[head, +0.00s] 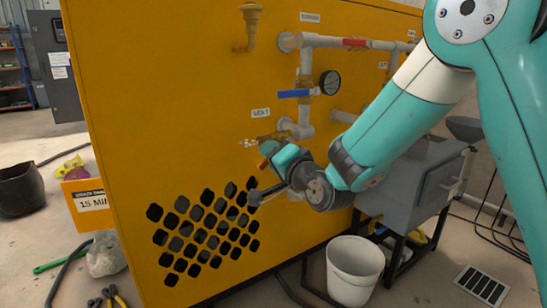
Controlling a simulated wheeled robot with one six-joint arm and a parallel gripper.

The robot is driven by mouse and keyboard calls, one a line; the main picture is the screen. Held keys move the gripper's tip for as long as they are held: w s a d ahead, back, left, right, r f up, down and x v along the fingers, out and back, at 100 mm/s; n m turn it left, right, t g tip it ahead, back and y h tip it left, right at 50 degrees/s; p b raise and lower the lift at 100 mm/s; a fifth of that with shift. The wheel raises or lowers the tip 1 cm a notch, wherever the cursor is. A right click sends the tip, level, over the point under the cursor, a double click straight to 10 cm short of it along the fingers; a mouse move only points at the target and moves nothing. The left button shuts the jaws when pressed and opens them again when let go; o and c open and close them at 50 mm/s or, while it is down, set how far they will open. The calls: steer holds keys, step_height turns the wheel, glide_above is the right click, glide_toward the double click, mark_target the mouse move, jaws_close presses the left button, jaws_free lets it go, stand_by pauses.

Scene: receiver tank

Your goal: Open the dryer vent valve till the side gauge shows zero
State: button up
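The yellow cabinet (180,100) carries grey pipework with a small round gauge (330,82) on its side; its needle is too small to read. Lower left, a small label (260,112) seems to read VENT. Under it a brass vent valve (275,137) sticks out, partly hidden by my arm. My gripper (259,178) is just below that valve, close to the panel. Its fingers are small and partly hidden, so contact and opening cannot be told.
A red-handled valve (355,42) is on the upper pipe, and a brass fitting (250,22) is to its left. A white bucket (354,272) and a grey machine on a stand (415,185) are below right. A sign (90,200), black bucket (20,190) and hoses lie left.

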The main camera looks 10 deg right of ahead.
steer(key=b+v, duration=1.3)
steer(key=v, duration=0.4)
steer(key=shift+b, duration=0.35)
steer(key=shift+s, duration=0.1)
steer(key=shift+c, duration=0.4)
